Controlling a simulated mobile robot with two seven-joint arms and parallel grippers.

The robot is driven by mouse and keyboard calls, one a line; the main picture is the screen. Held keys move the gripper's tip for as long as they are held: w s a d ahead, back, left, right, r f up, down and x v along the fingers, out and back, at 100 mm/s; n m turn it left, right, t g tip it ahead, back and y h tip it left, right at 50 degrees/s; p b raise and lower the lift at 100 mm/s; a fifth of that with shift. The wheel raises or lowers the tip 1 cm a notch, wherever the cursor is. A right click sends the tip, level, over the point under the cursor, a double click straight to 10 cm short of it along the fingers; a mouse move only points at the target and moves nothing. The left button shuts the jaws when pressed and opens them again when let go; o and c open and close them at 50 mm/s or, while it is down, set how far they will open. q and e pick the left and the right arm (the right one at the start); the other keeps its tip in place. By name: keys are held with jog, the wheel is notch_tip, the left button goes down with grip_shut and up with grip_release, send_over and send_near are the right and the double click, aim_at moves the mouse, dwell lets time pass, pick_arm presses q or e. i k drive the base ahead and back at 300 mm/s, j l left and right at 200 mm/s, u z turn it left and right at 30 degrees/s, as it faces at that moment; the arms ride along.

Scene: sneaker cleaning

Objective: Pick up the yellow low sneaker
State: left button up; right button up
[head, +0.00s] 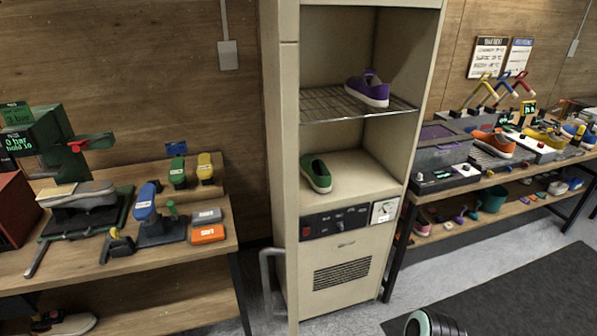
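A yellow shoe (545,137), which looks like the yellow low sneaker, sits on top of the right bench near the far right. It is small and partly crowded by equipment around it. An orange shoe (493,144) sits to its left on the same bench. Neither of my grippers is in view. A dark rounded part with a pale green ring at the bottom edge looks like a piece of my own arm. No gripper is near the yellow shoe in this view.
A beige cabinet (290,180) stands in the middle, holding a purple shoe (368,89) and a green shoe (316,172). A left bench (215,245) carries tools. Below the right bench, a shelf (465,222) holds several shoes. The dark floor mat (510,295) is clear.

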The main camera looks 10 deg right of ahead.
aim_at(547, 137)
jog(key=j+z, duration=0.4)
jog(key=i+j+z, duration=0.1)
jog(key=j+z, duration=0.3)
